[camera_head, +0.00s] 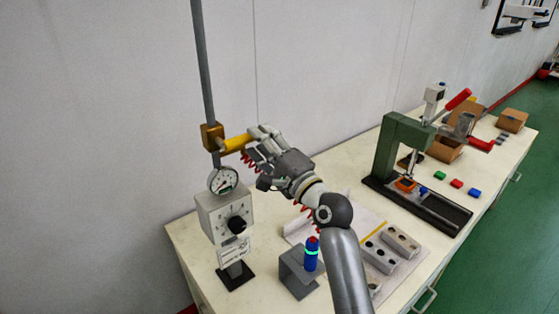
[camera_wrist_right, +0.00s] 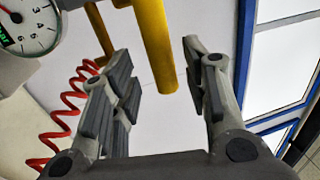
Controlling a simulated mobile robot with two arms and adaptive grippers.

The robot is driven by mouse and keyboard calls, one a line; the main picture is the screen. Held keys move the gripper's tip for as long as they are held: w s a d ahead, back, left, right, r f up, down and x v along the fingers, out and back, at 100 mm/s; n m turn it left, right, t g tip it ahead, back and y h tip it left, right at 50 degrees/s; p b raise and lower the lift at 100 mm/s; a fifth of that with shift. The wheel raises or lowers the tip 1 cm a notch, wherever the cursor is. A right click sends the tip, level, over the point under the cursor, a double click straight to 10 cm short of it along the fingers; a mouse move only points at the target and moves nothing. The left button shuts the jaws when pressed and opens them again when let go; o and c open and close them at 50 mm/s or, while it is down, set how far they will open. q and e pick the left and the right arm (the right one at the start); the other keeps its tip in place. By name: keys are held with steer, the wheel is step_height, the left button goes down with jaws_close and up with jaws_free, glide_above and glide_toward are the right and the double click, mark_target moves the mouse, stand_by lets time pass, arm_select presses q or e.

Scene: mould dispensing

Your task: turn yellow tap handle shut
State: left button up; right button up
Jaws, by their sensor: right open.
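The yellow tap handle (camera_head: 237,142) sticks out to the right from a brass valve body (camera_head: 211,137) on a grey vertical pipe, above a round pressure gauge (camera_head: 223,180). My right gripper (camera_head: 256,156) is at the handle's free end. In the right wrist view the handle (camera_wrist_right: 155,45) reaches down between the two fingers of the open gripper (camera_wrist_right: 142,30). Gaps show between the handle's end and both finger pads. In the head view the fingers partly hide the handle's end. My left gripper is not in view.
A grey box with a black knob (camera_head: 237,224) stands below the gauge. A red coiled hose (camera_wrist_right: 65,120) runs close behind the gripper. A blue bottle (camera_head: 311,254) in a grey holder, metal moulds (camera_head: 401,240) and a green press (camera_head: 402,148) stand on the bench.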

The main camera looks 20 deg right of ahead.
steer(key=v, duration=0.9)
steer(key=shift+f, duration=0.1)
